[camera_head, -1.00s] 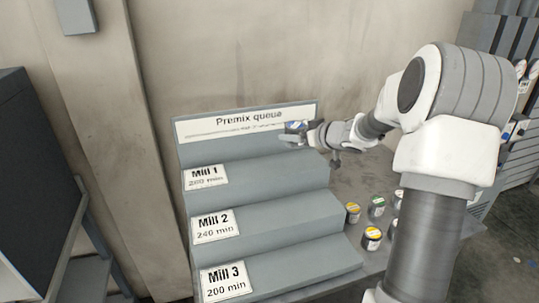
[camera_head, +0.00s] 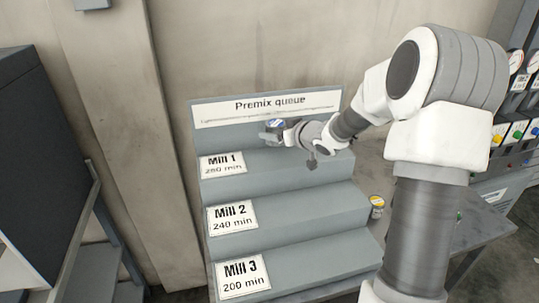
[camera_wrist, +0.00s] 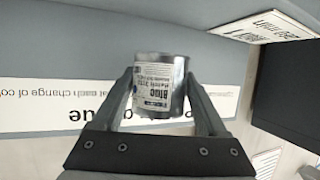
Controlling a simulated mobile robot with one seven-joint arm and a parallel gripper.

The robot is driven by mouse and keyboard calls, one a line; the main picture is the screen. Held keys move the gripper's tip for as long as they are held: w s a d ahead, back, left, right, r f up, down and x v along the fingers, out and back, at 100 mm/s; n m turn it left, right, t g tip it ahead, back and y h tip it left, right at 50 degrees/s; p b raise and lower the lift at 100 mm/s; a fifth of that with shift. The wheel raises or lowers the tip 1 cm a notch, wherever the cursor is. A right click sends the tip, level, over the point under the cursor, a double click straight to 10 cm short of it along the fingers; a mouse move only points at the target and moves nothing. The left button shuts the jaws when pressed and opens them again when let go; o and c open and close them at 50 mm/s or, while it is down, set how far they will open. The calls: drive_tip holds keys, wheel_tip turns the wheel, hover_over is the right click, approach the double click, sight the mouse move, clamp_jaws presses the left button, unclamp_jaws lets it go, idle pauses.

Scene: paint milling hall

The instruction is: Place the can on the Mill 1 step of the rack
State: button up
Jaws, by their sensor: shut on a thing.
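The grey stepped rack (camera_head: 310,206) has three labelled steps, Mill 1 topmost, then Mill 2 and Mill 3. The can shows in front of the rack's back panel, above the Mill 1 label (camera_head: 222,164). Whether its base touches the step cannot be told. No can shows on any step.
The "Premix queue" sign (camera_head: 268,108) tops the rack. A yellow-topped can (camera_head: 376,207) stands right of the rack on a table (camera_head: 470,235). A dark cabinet (camera_head: 40,150) is at left. Coloured dispensers (camera_head: 515,130) stand at far right.

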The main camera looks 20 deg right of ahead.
sight(267, 142)
drive_tip(key=a+f, duration=0.1)
drive_tip(key=a, duration=0.1)
drive_tip(key=shift+w+a+f, duration=0.15)
drive_tip(key=shift+a+f, duration=0.15)
drive_tip(key=shift+f, duration=0.1)
drive_tip(key=shift+f+b, duration=0.55)
drive_tip(key=shift+f, duration=1.3)
drive_tip(key=shift+f, duration=0.15)
drive_tip(key=o, duration=1.5)
